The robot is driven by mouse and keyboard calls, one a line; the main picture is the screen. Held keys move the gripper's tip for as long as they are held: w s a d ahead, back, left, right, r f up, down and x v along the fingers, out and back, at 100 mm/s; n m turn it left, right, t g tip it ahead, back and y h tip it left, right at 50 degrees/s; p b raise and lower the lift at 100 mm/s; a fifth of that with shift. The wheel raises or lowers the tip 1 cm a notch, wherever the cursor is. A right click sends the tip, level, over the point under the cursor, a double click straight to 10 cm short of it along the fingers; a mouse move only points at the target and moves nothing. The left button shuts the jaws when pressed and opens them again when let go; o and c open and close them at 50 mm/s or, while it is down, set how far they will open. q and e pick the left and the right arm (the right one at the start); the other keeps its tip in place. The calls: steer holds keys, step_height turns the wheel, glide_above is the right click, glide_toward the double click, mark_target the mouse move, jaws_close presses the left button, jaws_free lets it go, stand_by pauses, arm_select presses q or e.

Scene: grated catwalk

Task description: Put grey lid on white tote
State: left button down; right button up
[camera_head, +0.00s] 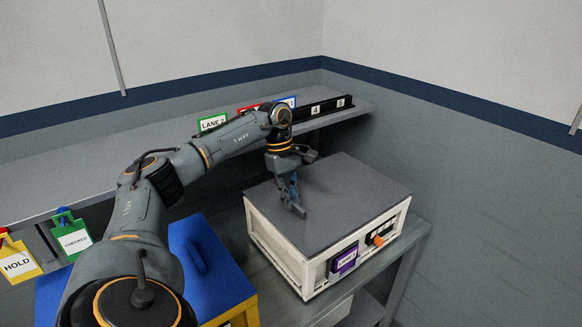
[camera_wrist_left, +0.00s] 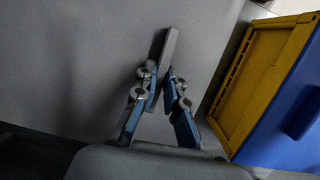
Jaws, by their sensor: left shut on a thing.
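The white tote (camera_head: 275,241) stands on a grey bench, with a purple label and an orange clip on its front. The grey lid (camera_head: 350,200) lies flat over the tote's top, its edges close to the rim; I cannot tell whether it is fully seated. My left gripper (camera_head: 296,208) reaches down to the lid's left part. In the left wrist view the gripper (camera_wrist_left: 160,84) is shut on the lid's thin grey bar handle (camera_wrist_left: 171,46), with the lid (camera_wrist_left: 80,60) spread around it. My right gripper is not in view.
A yellow tote (camera_wrist_left: 236,95) with a blue lid (camera_head: 212,265) stands left of the white tote. Behind is a grey shelf (camera_head: 60,190) with lane signs and a black numbered rail (camera_head: 325,107). Green CHECKED (camera_head: 74,241) and yellow HOLD (camera_head: 19,264) tags hang at left.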

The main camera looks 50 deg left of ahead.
arm_select(q)
steer(key=shift+f+b, duration=0.3)
steer(key=shift+f, duration=0.2)
stand_by(0.3)
stand_by(0.4)
steer(key=c, duration=0.9)
jaws_free()
steer(key=shift+c, duration=0.2)
steer(key=shift+d+r+p+v, duration=0.1)
steer(key=shift+d+p+v, duration=0.2)
steer(key=shift+p+v, duration=0.75)
steer(key=shift+d+r+p+v, duration=0.1)
steer(key=shift+d+p+v, duration=0.15)
steer(key=shift+p+v, duration=0.8)
steer(key=shift+d+p+v, duration=0.3)
steer(key=shift+p+v, duration=0.45)
steer(key=shift+v, duration=0.6)
steer(key=shift+f, duration=0.1)
